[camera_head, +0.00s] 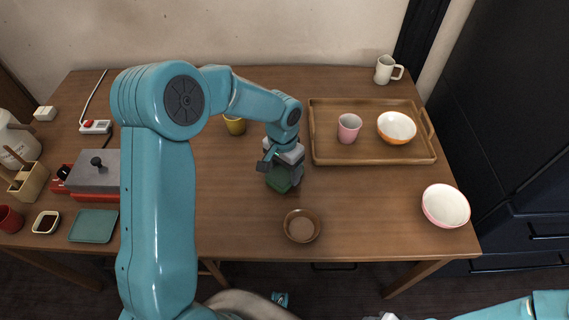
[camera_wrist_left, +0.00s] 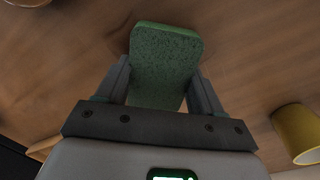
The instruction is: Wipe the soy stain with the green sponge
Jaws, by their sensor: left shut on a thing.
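My left gripper (camera_head: 281,170) is shut on the green sponge (camera_head: 279,183) over the middle of the wooden table. The left wrist view shows the speckled sponge (camera_wrist_left: 165,62) between the two fingers of the left gripper (camera_wrist_left: 163,85), its far end sticking out past them. The sponge is at or just above the table top; I cannot tell if it touches. I cannot make out the soy stain in either view; the sponge and my arm hide part of the table. Only a pale end of what seems to be my right gripper (camera_head: 384,317) shows at the bottom edge.
A brown bowl (camera_head: 301,226) stands near the front edge, close to the sponge. A wooden tray (camera_head: 330,158) holds a pink cup (camera_head: 348,128) and an orange bowl (camera_head: 397,127). A yellow cup (camera_head: 235,126) stands behind my left arm. A pink bowl (camera_head: 446,206) is at right.

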